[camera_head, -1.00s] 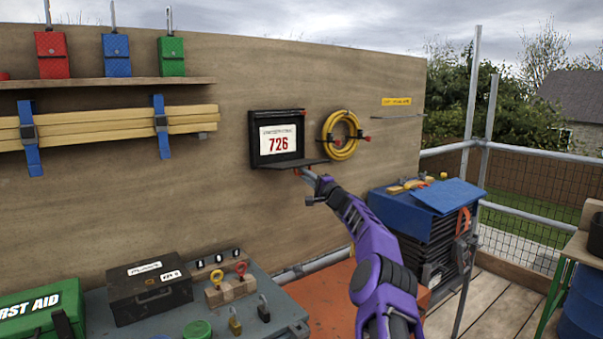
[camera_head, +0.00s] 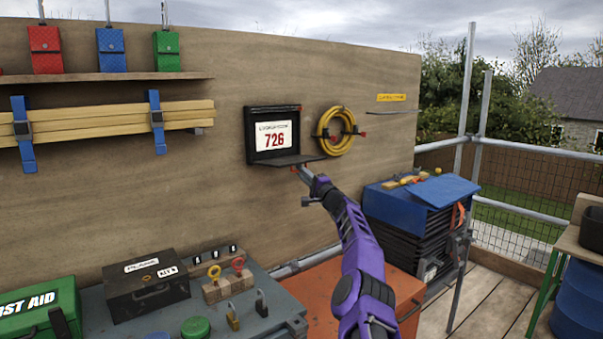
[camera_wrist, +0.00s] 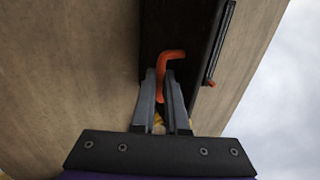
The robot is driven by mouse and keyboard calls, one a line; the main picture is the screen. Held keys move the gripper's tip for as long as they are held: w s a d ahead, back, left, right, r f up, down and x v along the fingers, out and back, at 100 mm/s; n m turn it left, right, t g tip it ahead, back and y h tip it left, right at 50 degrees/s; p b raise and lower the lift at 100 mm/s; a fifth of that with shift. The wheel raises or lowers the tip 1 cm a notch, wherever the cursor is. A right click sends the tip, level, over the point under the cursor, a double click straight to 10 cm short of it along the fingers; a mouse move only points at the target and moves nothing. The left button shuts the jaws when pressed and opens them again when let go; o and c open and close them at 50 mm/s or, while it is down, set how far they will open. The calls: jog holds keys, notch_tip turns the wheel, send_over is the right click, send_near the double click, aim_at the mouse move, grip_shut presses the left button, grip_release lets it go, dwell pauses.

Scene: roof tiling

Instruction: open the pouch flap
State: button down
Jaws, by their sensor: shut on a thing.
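A black document pouch (camera_head: 250,135) with a white card reading 726 (camera_head: 274,138) is fixed to the plywood wall. Its flap (camera_head: 300,160) juts out from the lower edge as a thin black panel, leaving the card in sight. My gripper (camera_head: 299,173) is just below the flap. In the wrist view my gripper (camera_wrist: 161,80) is shut on an orange bent pull tab (camera_wrist: 172,54), with a dark panel (camera_wrist: 155,30) behind it. The lower end of the tab is between the fingers.
A yellow hose coil (camera_head: 334,132) hangs on the wall right of the pouch. A shelf (camera_head: 100,76) with red, blue and green cases is at upper left. Below stand a grey bench (camera_head: 255,285) with a black box and padlocks, and a blue-topped stack (camera_head: 420,200).

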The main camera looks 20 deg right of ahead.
jog(key=shift+w+a+f, duration=0.2)
jog(key=shift+a+f, duration=0.1)
jog(key=shift+f, duration=0.45)
jog(key=c, duration=1)
grip_release()
jog(key=shift+o, duration=0.4)
jog(key=shift+d+r, duration=0.1)
jog(key=shift+r, duration=0.05)
jog(key=shift+d+r, duration=0.15)
jog(key=shift+r, duration=0.05)
jog(key=shift+s, duration=0.1)
